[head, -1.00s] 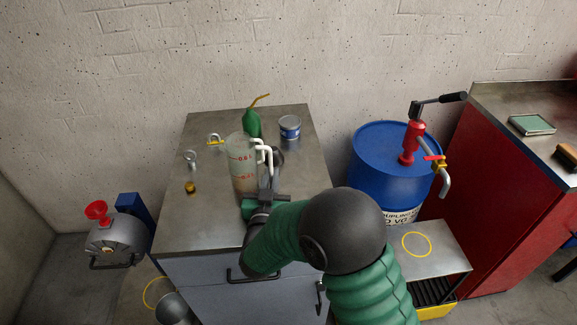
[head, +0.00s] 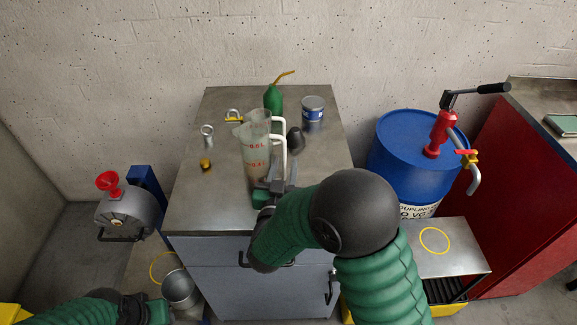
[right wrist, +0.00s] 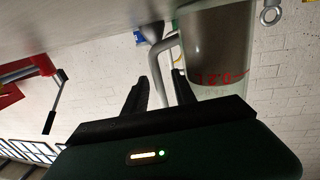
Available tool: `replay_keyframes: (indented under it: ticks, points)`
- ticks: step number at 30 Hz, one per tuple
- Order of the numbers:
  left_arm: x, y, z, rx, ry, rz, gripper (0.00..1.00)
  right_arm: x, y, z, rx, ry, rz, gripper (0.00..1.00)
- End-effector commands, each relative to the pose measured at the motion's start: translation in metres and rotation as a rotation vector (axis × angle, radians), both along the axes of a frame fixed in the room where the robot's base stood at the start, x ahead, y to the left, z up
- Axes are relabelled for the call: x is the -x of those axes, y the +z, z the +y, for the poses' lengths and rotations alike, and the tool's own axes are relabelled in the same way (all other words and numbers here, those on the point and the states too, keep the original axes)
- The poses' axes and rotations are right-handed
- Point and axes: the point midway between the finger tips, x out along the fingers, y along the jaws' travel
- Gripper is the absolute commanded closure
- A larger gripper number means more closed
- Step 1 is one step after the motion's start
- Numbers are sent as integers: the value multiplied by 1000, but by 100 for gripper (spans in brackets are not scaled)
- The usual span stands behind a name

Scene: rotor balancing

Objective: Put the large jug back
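A clear jug with red volume marks (head: 256,158) and a white handle (head: 282,150) is upright over the steel cabinet top (head: 205,205). A second translucent rim and white handle overlap just behind it; I cannot tell them apart fully. My right gripper (head: 274,184) is at the near right side of the jug. In the right wrist view, the jug (right wrist: 220,45) is beside the fingers (right wrist: 162,90), which are apart with the handle (right wrist: 164,62) passing at their gap. Grip contact is unclear. My left gripper (head: 158,311) shows at the bottom left, its fingers hidden.
A green oil can (head: 273,98), a blue-white tin (head: 312,108), a dark rounded object (head: 295,138), a padlock-like piece (head: 233,115), an eyebolt (head: 207,135) and a brass piece (head: 206,164) are on the cabinet. A blue drum (head: 410,165) with a red pump (head: 440,135) stands right.

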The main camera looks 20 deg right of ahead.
Motion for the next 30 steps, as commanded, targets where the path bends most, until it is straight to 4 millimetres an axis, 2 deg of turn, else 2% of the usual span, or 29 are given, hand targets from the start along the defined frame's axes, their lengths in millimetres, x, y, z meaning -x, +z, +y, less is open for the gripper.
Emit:
replay_keyframes:
  ticks: [8,13,17,24,30]
  points:
    - [0,0,0,0,0,0,64,0,0,-4,-3,-1,-1,68]
    - [0,4,0,0,-1,0,64,4,5,1,-1,1,0,68]
    - [0,4,0,0,-1,0,64,27,5,13,0,5,0,68]
    - [0,6,0,0,0,0,64,83,4,41,0,5,1,68]
    - [0,6,0,0,0,0,64,106,4,50,-2,1,-1,68]
